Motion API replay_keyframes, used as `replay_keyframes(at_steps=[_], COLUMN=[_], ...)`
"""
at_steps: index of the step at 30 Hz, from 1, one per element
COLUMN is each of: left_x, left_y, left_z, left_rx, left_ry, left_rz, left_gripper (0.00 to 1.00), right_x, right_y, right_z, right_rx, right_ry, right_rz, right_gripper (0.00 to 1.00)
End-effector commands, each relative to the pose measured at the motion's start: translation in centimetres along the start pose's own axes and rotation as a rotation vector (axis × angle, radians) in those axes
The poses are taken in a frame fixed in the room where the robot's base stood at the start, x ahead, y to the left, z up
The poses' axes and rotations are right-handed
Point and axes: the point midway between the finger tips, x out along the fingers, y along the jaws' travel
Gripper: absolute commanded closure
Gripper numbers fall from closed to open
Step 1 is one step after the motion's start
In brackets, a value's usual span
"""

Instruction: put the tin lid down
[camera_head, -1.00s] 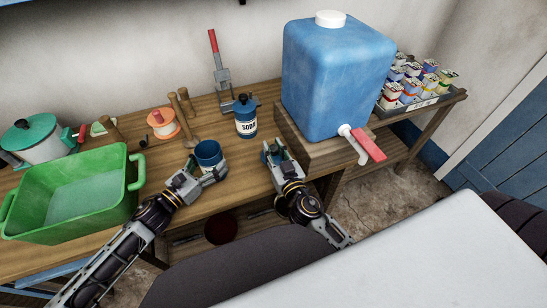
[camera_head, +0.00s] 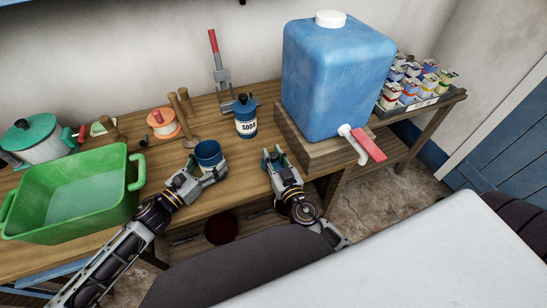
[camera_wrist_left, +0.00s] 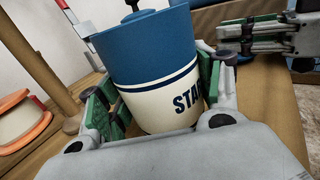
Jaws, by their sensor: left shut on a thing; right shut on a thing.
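The starch tin (camera_head: 208,154), blue above and cream below, stands upright and open-topped on the wooden table. My left gripper (camera_head: 212,172) is shut on it from the front. In the left wrist view the tin (camera_wrist_left: 160,75) shows part of its lettering, "STA", between the green pads. My right gripper (camera_head: 277,156) is shut over the table's front edge, right of the tin and apart from it. What it grips is small and dark, mostly hidden by the fingers; it appears to be the tin lid.
A blue soda tin (camera_head: 245,120) with its lid on stands behind. A big blue water container (camera_head: 335,80) sits on a wooden block (camera_head: 318,150) at the right, its red-handled tap sticking out. A green basin (camera_head: 75,195) is at the left.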

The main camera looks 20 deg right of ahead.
Motion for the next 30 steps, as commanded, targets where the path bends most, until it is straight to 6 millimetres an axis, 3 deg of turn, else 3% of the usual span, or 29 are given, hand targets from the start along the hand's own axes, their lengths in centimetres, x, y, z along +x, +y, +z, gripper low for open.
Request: replay_keyframes(at_steps=[19,20,24,30], left_x=[0.00,0.00,0.00,0.00], left_y=[-0.01,-0.01,-0.01,-0.01], left_z=[0.01,0.01,0.00,0.00], left_rx=[0.000,0.000,0.000,0.000], left_ry=[0.000,0.000,0.000,0.000], left_rz=[0.000,0.000,0.000,0.000], left_gripper=[0.65,0.65,0.65,0.65], right_x=[0.01,0.00,0.00,-0.01], right_y=[0.02,0.02,0.02,0.01], right_z=[0.69,0.66,0.67,0.67], right_rx=[-0.002,-0.001,-0.001,-0.001], right_ry=[0.002,0.002,0.001,0.001], right_rz=[0.000,0.000,0.000,0.000], right_gripper=[0.98,0.71,0.53,0.53])
